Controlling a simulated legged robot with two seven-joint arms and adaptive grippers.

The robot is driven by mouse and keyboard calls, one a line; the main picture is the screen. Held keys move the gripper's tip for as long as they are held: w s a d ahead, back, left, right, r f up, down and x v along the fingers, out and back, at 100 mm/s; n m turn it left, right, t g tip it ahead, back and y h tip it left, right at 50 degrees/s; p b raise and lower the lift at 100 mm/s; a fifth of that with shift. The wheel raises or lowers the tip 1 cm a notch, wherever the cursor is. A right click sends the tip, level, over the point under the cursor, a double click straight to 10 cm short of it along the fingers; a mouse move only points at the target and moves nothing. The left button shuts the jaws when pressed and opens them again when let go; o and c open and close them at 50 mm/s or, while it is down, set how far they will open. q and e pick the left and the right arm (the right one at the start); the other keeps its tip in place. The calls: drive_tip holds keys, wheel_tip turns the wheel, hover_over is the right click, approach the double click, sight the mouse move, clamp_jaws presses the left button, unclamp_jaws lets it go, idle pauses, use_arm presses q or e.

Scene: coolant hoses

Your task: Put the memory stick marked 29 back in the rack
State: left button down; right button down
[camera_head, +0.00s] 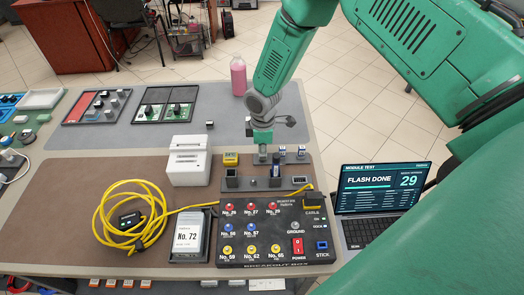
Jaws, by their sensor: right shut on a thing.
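My right gripper (263,138) reaches down from the top right over the rack area. It is shut on a small grey piece (262,153), which looks like a memory stick; its number cannot be read. The dark rack (240,184) lies behind the black test box. A dark blue stick (276,166) stands upright at the rack. Two small white-and-blue labelled pieces (301,153) are behind it, their marks too small to read. Whether the held piece touches the rack cannot be told. The laptop (381,192) shows "FLASH DONE" and 29. My left gripper is not in view.
The black test box (274,232) has numbered knobs and a blue STICK port (322,246). A yellow cable coil (130,220), a No. 72 module (187,240), a white slotted block (189,160) and a yellow piece (231,158) are left. A pink bottle (238,76) stands farther back.

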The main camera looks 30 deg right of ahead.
drive_tip(key=c, duration=1.4)
unclamp_jaws()
drive_tip(key=shift+c, duration=0.2)
drive_tip(key=o, duration=0.3)
wheel_tip(320, 180, up, 9)
drive_tip(key=p, duration=0.6)
drive_tip(key=shift+p, duration=0.4)
